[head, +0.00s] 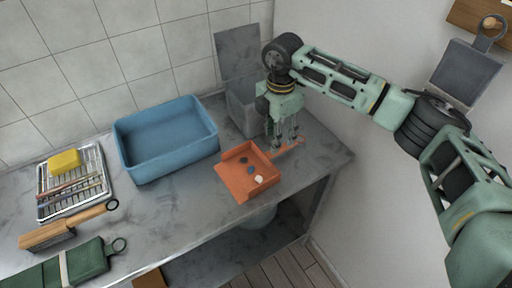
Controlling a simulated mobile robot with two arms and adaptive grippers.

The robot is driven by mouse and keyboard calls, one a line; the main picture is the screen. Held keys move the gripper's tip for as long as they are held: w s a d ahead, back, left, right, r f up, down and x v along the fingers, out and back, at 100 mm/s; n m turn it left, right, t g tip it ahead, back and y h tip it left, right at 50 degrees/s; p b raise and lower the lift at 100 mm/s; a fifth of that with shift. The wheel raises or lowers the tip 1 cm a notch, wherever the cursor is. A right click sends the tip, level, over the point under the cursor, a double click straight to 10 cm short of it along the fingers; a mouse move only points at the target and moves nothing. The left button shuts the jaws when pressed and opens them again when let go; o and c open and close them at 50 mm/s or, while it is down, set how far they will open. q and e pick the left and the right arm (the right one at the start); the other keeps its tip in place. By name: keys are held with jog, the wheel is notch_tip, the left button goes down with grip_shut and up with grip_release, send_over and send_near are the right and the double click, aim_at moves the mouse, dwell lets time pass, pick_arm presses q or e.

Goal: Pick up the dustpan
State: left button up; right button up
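The orange dustpan (238,184) lies on the grey counter, right of the blue basin. A few small dark and pale pieces lie in its pan. Its handle (293,144) points up and to the right. My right gripper (284,142) points down at the handle, close to where it joins the pan. Its fingers overlap the handle in the picture. I cannot tell whether they touch it or are closed on it. My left gripper is not in view.
A blue basin (187,165) stands left of the dustpan. A grey metal bin (242,112) with a raised lid stands behind the gripper. At left are a rack (43,209) with a yellow sponge (64,161), a wooden-handled brush (50,234) and a green case (90,261). The counter's front edge is near the dustpan.

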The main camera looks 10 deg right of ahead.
aim_at(267, 159)
jog(key=shift+w+d+f, duration=0.1)
jog(key=shift+f, duration=0.05)
jog(key=shift+s+f+p, duration=0.25)
jog(key=shift+f, duration=0.3)
jog(key=shift+s+f+p, duration=0.25)
jog(key=shift+f, duration=0.25)
jog(key=f, duration=0.1)
jog(key=f+p, duration=0.1)
jog(key=shift+w+d+f, duration=0.3)
jog(key=shift+f, duration=0.05)
jog(key=shift+w+f, duration=0.1)
jog(key=shift+f, duration=0.95)
jog(key=c, duration=0.7)
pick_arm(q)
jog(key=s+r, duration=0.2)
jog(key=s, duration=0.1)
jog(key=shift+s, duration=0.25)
pick_arm(e)
grip_shut()
